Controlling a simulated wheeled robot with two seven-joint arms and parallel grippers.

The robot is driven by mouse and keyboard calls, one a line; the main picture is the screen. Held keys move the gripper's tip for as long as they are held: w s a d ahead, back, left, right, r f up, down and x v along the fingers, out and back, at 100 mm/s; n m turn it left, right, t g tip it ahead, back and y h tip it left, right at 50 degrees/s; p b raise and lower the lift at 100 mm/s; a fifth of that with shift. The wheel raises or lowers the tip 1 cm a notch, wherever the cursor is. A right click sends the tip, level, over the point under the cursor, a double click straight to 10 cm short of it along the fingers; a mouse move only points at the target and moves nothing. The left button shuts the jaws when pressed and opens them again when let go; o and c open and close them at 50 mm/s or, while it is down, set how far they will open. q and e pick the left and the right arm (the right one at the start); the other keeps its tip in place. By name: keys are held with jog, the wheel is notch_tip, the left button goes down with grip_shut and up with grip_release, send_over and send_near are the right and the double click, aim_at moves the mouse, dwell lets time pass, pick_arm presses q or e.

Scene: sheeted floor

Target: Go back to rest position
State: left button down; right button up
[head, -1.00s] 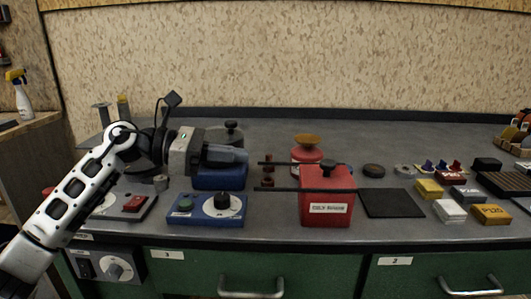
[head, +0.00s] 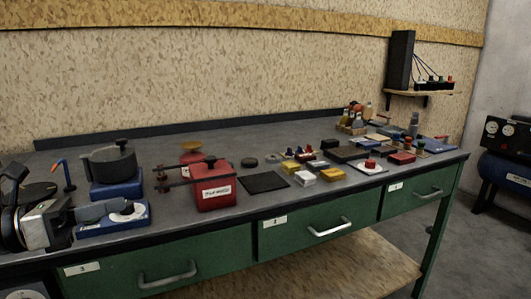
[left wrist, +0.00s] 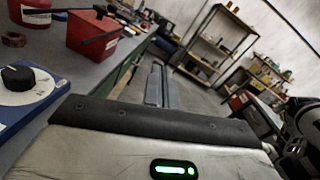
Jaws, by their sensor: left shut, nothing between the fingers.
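My left gripper (head: 128,207) shows at the left edge of the head view, its grey fingers shut and empty. It is in front of a blue box with a round dial (head: 142,222), covering part of it. In the left wrist view the two fingers (left wrist: 163,85) lie together with nothing between them, pointing along the bench's front side. My right gripper is in neither view.
A grey bench top (head: 270,206) with green drawers (head: 318,232) runs across the head view. A red box (head: 215,198), a black pot (head: 108,164), a black mat (head: 264,182) and several small boxes stand on it. Shelving (left wrist: 215,45) stands beyond open floor.

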pick_arm(q)
jog(key=s+d+f+m+y+p, duration=0.2)
jog(key=s+d+f+m+y, duration=0.2)
jog(key=f+m, duration=0.4)
jog(key=s+d+f+m+y+p, duration=0.2)
jog(key=s+d+f+m+y, duration=0.2)
jog(key=s+f+m, duration=0.3)
jog(key=s+d+f+m+t+y+p, duration=0.1)
jog(key=s+d+f+m+y+p, duration=0.2)
jog(key=s+f+m, duration=0.3)
notch_tip(320, 180, down, 6)
jog(key=d+m, duration=0.1)
jog(key=m, duration=0.7)
jog(key=shift+s+r+m+y, duration=0.15)
jog(key=shift+r+m+y, duration=0.15)
jog(key=shift+y, duration=0.1)
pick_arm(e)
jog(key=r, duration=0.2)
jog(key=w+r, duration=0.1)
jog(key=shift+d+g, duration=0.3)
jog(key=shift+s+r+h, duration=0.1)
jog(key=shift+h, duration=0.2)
